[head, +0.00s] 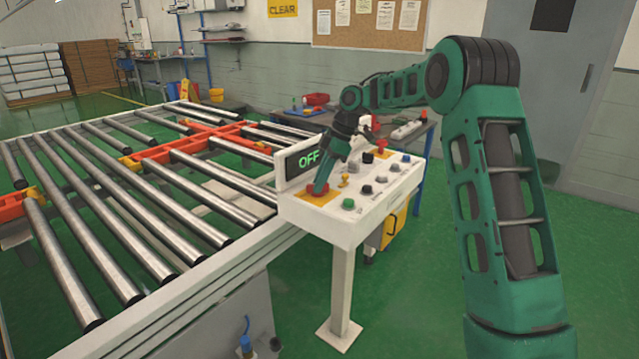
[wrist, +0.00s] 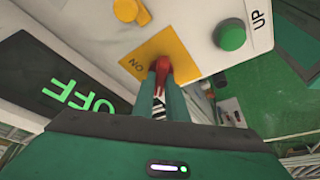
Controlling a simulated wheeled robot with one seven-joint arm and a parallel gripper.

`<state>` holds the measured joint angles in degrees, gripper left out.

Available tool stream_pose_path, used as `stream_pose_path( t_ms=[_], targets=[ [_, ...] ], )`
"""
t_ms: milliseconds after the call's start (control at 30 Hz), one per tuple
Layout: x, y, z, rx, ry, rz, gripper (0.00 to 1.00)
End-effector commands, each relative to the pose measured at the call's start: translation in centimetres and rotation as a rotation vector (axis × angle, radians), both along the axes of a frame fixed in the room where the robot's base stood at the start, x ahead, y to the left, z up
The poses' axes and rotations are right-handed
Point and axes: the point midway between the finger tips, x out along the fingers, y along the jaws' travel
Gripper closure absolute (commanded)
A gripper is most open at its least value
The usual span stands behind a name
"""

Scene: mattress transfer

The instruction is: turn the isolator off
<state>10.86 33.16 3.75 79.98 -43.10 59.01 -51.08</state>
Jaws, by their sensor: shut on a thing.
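The isolator is a red handle on a yellow plate.
A yellow knob (wrist: 126,10) and a green button (wrist: 230,35) marked "UP" are close to the plate. A roller conveyor (head: 150,210) lies to the left. A bench with tools (head: 408,131) stands behind.

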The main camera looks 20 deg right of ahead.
Motion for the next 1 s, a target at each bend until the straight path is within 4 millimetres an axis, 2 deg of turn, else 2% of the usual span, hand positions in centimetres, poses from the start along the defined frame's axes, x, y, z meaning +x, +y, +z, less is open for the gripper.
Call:
stream_pose_path(
  t_ms=[33,100,367,533,1000],
  targets=[
    [0.6,-0.9,0.3,-0.005,-0.013,-0.02,0.83],
    [0.5,-0.8,0.3,-0.006,-0.012,-0.018,0.69],
    [0.3,-0.4,0.2,-0.003,-0.007,-0.009,0.69],
    [0.2,-0.7,1.0,-0.002,-0.006,-0.008,0.69],
    [0.1,-3.8,8.4,-0.001,-0.008,-0.012,0.69]
  ],
)
